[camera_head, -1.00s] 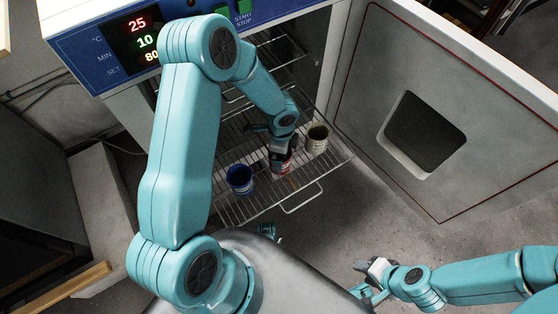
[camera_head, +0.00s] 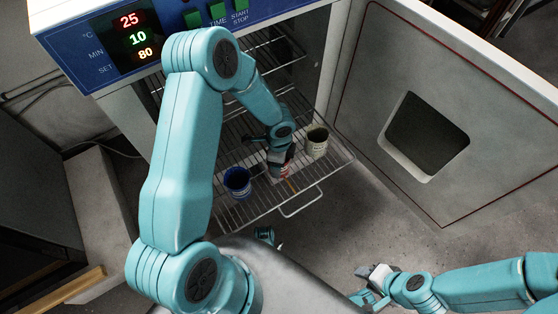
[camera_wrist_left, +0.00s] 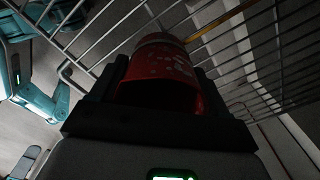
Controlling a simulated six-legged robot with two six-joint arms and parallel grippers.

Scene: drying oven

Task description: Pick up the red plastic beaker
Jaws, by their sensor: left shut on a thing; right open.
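The red plastic beaker (camera_head: 283,171) is on the pulled-out wire rack of the oven, between a blue beaker and a pale one. My left gripper (camera_head: 281,157) reaches down over it and is shut on it. In the left wrist view the red beaker (camera_wrist_left: 165,75) fills the space between the dark fingers of my left gripper (camera_wrist_left: 160,100), with white marks on its side. Whether its base touches the rack cannot be told. My right gripper (camera_head: 370,284) is open and empty at the lower right, low and away from the rack.
The blue beaker (camera_head: 237,182) stands to the left on the wire rack (camera_head: 302,193), and the pale beaker (camera_head: 317,142) stands close on the right. The open oven door (camera_head: 365,130) bounds the right side. The oven's control panel (camera_head: 95,45) is above left.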

